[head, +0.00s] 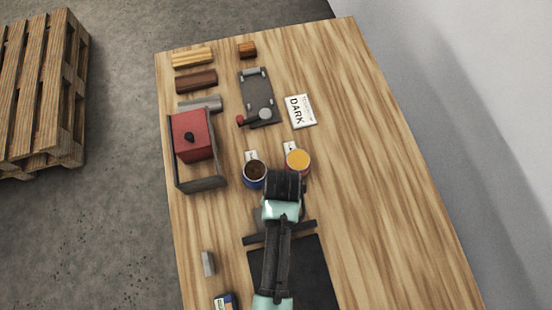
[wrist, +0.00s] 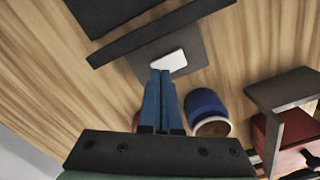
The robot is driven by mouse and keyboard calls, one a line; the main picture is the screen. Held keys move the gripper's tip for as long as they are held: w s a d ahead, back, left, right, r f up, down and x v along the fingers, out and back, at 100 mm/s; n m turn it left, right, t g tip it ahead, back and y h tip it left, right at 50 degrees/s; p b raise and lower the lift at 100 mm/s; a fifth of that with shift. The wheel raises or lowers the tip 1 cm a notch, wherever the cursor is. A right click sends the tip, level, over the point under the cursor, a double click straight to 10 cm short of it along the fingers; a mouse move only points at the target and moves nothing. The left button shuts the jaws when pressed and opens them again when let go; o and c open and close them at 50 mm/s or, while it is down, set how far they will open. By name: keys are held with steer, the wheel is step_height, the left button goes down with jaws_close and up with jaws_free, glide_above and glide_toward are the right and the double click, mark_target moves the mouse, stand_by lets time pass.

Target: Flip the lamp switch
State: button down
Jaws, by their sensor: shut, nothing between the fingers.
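A white rectangular paddle (wrist: 169,62), which looks like the switch, sits on a dark grey plate (wrist: 190,48) in the wrist view. My gripper (wrist: 160,73) shows there as two blue fingers, shut together and empty. Their tips are right at the near edge of the white paddle; I cannot tell whether they touch it. In the head view my arm covers the paddle and my fingers, and only an edge of the grey plate shows beside the arm.
A blue cup (head: 255,173) with dark contents and a red cup (head: 298,161) with orange contents stand close by. A dark bar (head: 300,227) and black mat (head: 315,270) lie on the near side. A red box (head: 190,135) stands left. The table's right side is clear.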

steer(key=shift+f+b, duration=0.55)
steer(key=shift+f, duration=0.35)
steer(key=shift+r, duration=0.1)
step_height(320, 180, up, 7)
steer(key=p, duration=0.7)
steer(key=shift+p, duration=0.4)
stand_by(0.5)
